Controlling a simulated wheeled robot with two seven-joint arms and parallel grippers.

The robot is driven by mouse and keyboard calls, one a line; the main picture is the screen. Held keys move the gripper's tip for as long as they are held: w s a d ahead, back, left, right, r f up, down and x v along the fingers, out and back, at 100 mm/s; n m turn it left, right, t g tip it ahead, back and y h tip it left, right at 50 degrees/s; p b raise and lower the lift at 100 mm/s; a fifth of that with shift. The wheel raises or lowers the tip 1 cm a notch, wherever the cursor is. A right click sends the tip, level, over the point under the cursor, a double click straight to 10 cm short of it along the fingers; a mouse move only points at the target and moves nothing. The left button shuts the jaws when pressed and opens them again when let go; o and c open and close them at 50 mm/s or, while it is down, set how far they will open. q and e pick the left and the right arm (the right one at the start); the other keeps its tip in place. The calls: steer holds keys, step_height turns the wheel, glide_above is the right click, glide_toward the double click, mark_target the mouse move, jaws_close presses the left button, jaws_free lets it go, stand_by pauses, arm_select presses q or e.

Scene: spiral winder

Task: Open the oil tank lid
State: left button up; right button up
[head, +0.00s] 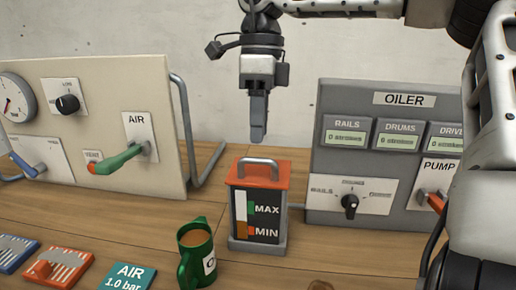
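The oil tank (240,238) is a grey box on the wooden table, with a level window marked MAX and MIN on its front. Its orange-red lid (242,178) sits flat on top and looks closed. A grey metal handle (262,162) arches over the lid. My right gripper (258,134) hangs fingers-down just above the lid handle, apart from it in the picture. Its fingers overlap edge-on, so I cannot see a gap or whether it is open. My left gripper is not in view.
A green mug (188,268) of brown liquid stands before the tank. The OILER panel (345,104) is right, the AIR panel (105,85) with a green-handled lever (120,158) left. A teal AIR card (128,278) lies in front. A metal bar (184,110) rises beside the AIR panel.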

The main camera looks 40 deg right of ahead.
mark_target(260, 162)
steer(key=shift+s+a+f, duration=0.1)
steer(key=shift+a+f, duration=0.1)
steer(key=shift+f, duration=0.8)
steer(key=shift+s+a+f, duration=0.1)
steer(key=shift+a+f, duration=0.05)
steer(key=shift+f, duration=0.85)
jaws_close()
steer(key=shift+r, duration=0.1)
